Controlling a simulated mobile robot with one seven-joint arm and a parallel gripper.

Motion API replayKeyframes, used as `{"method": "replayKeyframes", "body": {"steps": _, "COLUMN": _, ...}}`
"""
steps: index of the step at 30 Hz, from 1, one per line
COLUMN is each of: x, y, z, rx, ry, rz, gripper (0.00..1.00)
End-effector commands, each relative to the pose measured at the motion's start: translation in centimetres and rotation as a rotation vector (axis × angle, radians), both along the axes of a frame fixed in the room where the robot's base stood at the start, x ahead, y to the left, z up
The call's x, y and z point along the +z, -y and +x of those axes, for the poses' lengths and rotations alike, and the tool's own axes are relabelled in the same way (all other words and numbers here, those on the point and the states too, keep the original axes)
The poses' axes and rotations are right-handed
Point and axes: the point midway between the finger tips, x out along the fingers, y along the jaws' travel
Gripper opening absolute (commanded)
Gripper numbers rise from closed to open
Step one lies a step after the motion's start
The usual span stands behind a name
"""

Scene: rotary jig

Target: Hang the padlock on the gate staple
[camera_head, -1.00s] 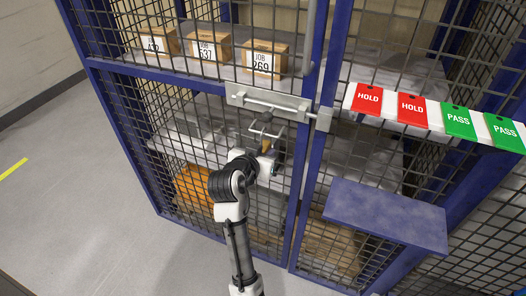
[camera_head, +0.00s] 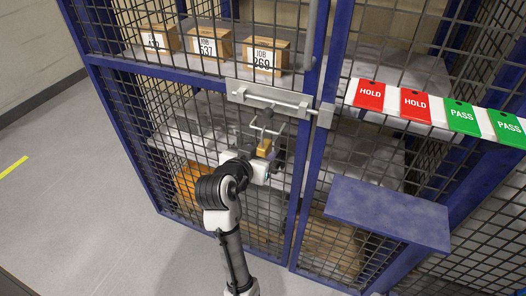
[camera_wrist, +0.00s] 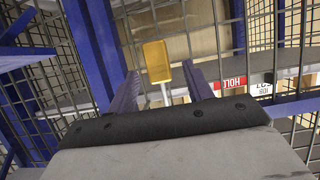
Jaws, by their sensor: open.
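The padlock (camera_head: 264,147) has a small brass-yellow body and hangs in front of the blue mesh gate, just below the grey bolt plate (camera_head: 270,99). Grey metal loops (camera_head: 268,127) show just above it; whether the shackle passes through the gate staple is too small to tell. In the wrist view, which is upside down, the padlock (camera_wrist: 157,61) shows its body with the pale shackle below it. My gripper (camera_wrist: 160,70) is open, with one finger on each side of the padlock and visible gaps between.
Red HOLD tags (camera_head: 369,95) and green PASS tags (camera_head: 462,116) hang on a white rail to the right. A blue shelf (camera_head: 388,212) juts out below them. Job boxes (camera_head: 265,58) stand behind the mesh. The floor at left is clear.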

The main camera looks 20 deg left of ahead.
Motion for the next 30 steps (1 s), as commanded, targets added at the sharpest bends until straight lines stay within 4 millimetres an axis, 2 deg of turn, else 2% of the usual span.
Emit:
{"method": "replayKeyframes", "body": {"steps": 1, "x": 0.3, "y": -0.1, "z": -1.3, "rx": 0.003, "ry": 0.003, "rz": 0.003, "gripper": 0.51}}
{"method": "replayKeyframes", "body": {"steps": 7, "x": 2.3, "y": -0.3, "z": -5.8, "rx": 0.005, "ry": 0.004, "rz": 0.004, "gripper": 0.51}}
{"method": "replayKeyframes", "body": {"steps": 9, "x": 3.3, "y": -0.2, "z": -6.9, "rx": 0.002, "ry": 0.000, "rz": 0.001, "gripper": 0.51}}
{"method": "replayKeyframes", "body": {"steps": 12, "x": 3.6, "y": -0.3, "z": -7.8, "rx": 0.002, "ry": -0.002, "rz": -0.001, "gripper": 0.51}}
{"method": "replayKeyframes", "body": {"steps": 18, "x": 3.8, "y": -0.3, "z": -8.8, "rx": 0.001, "ry": 0.000, "rz": 0.000, "gripper": 0.51}}
{"method": "replayKeyframes", "body": {"steps": 25, "x": 3.7, "y": -0.3, "z": -8.9, "rx": 0.000, "ry": 0.001, "rz": 0.002, "gripper": 0.51}}
{"method": "replayKeyframes", "body": {"steps": 28, "x": 5.0, "y": -1.6, "z": -8.5, "rx": 0.057, "ry": 0.055, "rz": 0.015, "gripper": 0.51}}
{"method": "replayKeyframes", "body": {"steps": 30, "x": 6.9, "y": -3.5, "z": -8.2, "rx": 0.139, "ry": 0.137, "rz": 0.037, "gripper": 0.51}}
